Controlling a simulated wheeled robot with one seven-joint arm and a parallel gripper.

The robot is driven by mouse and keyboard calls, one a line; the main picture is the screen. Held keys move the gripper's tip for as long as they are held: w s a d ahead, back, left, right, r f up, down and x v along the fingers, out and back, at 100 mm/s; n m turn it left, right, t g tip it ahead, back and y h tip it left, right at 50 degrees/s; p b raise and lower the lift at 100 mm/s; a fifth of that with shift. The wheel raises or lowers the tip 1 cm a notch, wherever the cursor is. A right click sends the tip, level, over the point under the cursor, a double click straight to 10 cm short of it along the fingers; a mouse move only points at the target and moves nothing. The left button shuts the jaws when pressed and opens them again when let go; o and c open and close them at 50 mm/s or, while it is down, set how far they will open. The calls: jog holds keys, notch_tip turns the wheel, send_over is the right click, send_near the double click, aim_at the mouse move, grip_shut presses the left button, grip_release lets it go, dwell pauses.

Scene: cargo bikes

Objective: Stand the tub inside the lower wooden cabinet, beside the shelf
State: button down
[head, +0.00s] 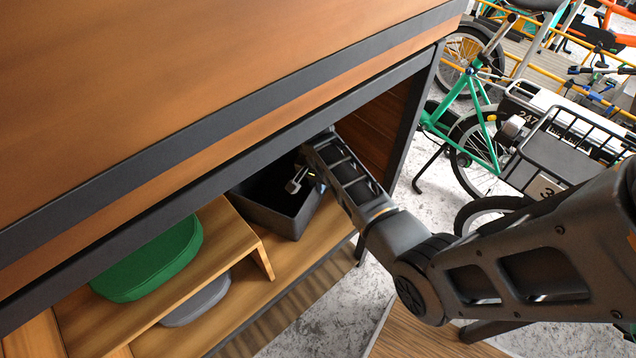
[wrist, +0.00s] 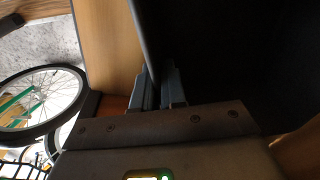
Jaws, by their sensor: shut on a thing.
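The black tub (head: 268,215) is inside the lower wooden cabinet (head: 313,241), to the right of the small wooden shelf (head: 222,236). It looks roughly upright; whether its base touches the cabinet floor I cannot tell. My gripper (wrist: 158,88) is shut on the tub's wall, with one finger on each side of it in the wrist view. The dark inside of the tub (wrist: 235,60) fills the right of that view.
A green cushion-like thing (head: 150,262) lies on the shelf, and a grey one (head: 197,300) lies under it. The cabinet's dark upper edge (head: 230,150) runs above the opening. Bikes (head: 480,110) stand outside at the right.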

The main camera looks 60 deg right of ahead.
jog(key=shift+f, duration=0.1)
jog(key=c, duration=1.2)
grip_release()
jog(key=shift+a+r, duration=0.25)
jog(key=shift+r, duration=1.7)
jog(key=shift+a+r, duration=0.2)
jog(key=shift+r, duration=1.7)
jog(key=shift+s, duration=0.1)
